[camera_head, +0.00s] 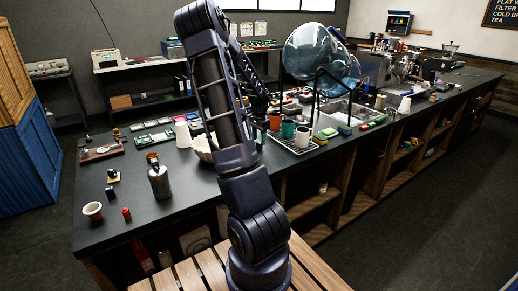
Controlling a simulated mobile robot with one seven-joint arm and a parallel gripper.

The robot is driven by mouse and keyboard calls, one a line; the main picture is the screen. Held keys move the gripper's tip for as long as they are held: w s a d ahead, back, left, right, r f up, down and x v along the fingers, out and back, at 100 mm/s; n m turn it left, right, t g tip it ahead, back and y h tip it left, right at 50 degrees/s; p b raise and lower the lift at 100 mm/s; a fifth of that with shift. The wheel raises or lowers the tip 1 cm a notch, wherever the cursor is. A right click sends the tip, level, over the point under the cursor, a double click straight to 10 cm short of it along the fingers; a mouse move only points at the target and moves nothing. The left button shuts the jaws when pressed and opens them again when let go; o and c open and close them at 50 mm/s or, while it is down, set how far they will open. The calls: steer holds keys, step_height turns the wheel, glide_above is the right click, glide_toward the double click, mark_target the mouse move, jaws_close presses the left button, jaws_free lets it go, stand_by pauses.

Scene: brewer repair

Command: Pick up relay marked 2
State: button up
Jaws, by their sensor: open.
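I cannot make out a relay marked 2, as no marking is legible at this size. Small parts that could include it stand on the long dark counter (190,210): a dark block (110,192), a small piece on a wooden base (113,177) and a red cylinder (127,213). My arm rises in the middle of the picture and folds back at its top.
A metal canister (159,180) and a cup (92,210) stand on the near left counter. A white bowl (204,148) is partly behind my arm. Cups stand on a tray (291,146) by the sink. A large glass globe (315,52) rises behind. Floor at right is clear.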

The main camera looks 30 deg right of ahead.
steer(key=shift+f, duration=0.95)
steer(key=c, duration=1.1)
